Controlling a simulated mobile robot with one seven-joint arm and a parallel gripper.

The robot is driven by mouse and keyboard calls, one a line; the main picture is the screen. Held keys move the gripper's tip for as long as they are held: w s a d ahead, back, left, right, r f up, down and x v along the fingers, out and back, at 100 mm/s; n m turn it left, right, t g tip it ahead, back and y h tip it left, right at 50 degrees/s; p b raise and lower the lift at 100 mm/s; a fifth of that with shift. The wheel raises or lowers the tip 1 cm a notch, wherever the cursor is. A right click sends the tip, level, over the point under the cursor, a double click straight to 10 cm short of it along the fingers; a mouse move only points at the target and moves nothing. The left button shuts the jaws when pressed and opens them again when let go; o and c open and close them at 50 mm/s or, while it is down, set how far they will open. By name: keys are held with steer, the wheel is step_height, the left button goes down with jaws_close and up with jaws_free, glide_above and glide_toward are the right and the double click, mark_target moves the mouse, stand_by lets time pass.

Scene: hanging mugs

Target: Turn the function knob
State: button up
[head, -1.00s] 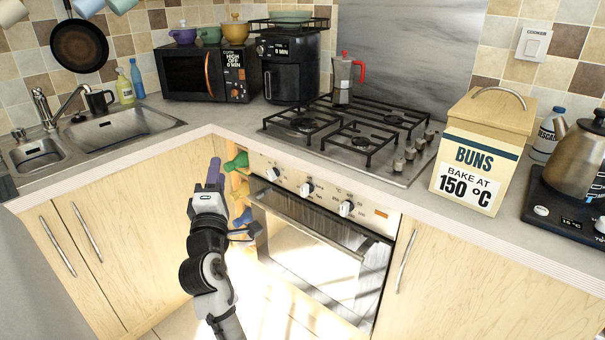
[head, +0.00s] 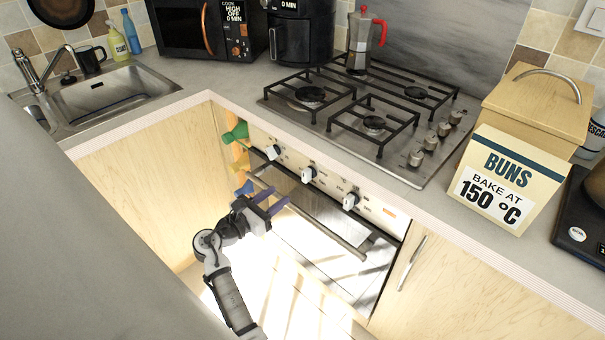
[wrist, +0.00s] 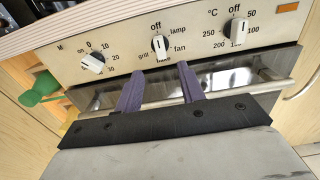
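The function knob (wrist: 160,46) is the white middle knob on the oven panel, marked off, lamp, fan and grill in the wrist view. Its pointer line looks upright, toward "off". In the head view it is the middle knob (head: 309,174). My gripper (head: 273,199) is in front of the oven door, below the knobs and apart from them. In the wrist view its two purple fingers (wrist: 160,72) are spread, with nothing between them, and their tips lie just below the function knob in the picture.
A timer knob (wrist: 93,63) is on the left and a temperature knob (wrist: 237,31) on the right. The oven handle (head: 315,222) runs below the panel. Green (head: 237,132) and other coloured objects sit in a gap left of the oven. The hob (head: 370,115) and BUNS box (head: 495,180) are above.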

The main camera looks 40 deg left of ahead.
mark_target(303, 177)
steer(key=w, duration=0.3)
steer(key=w+p, duration=0.1)
steer(key=w, duration=0.7)
steer(key=shift+d+p, duration=0.35)
steer(key=shift+d, duration=0.05)
jaws_close()
